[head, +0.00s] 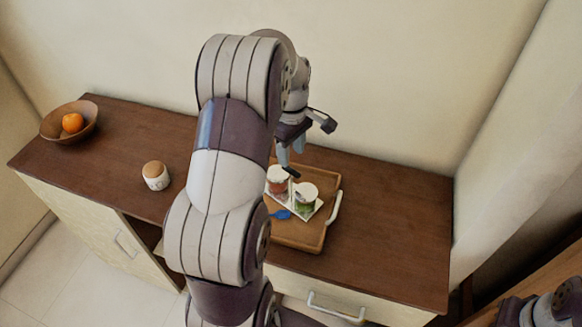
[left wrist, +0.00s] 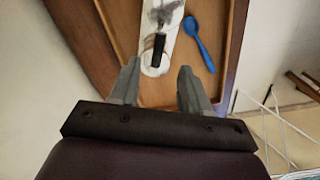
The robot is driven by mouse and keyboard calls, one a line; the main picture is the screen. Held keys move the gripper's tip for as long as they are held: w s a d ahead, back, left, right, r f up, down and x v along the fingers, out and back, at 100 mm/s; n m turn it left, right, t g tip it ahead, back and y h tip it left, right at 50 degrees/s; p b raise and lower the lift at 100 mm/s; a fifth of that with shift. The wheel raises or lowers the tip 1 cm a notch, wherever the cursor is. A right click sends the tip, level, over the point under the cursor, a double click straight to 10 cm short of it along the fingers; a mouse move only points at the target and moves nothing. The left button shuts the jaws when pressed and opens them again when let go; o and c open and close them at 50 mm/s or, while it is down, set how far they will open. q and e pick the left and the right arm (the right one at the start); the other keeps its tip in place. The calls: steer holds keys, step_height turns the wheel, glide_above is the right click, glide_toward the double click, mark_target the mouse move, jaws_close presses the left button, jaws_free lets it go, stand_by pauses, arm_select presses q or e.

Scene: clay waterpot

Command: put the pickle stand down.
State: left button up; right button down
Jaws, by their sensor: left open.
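The pickle stand (head: 291,202) is white and holds two jars, one with a reddish label (head: 278,180) and one with a green label (head: 305,197). It rests on a wooden tray (head: 296,236). My left gripper (head: 291,160) is just above and behind the stand, partly hidden by my arm. In the left wrist view its fingers (left wrist: 158,85) are apart with nothing clearly held between them. The stand shows there as a white strip (left wrist: 150,62) with a dark upright part, just ahead of the fingertips. Whether the fingers touch it is unclear.
A blue spoon (head: 281,214) lies on the tray beside the stand. The tray has a white handle (head: 334,207) on its right. A lidded jar (head: 156,176) and a wooden bowl (head: 52,124) with an orange (head: 72,123) stand left. The cabinet top (head: 395,225) is clear at right.

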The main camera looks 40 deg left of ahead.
arm_select(q)
steer(key=shift+d+r+m, duration=0.3)
steer(key=shift+d+r, duration=0.15)
steer(key=shift+r, duration=0.4)
steer(key=s+d+f+m+t, duration=0.1)
steer(key=s+d+f+m, duration=0.2)
steer(key=s+d+m, duration=0.9)
steer(key=d+m, duration=0.3)
steer(key=m, duration=0.1)
steer(key=shift+d+m, duration=0.4)
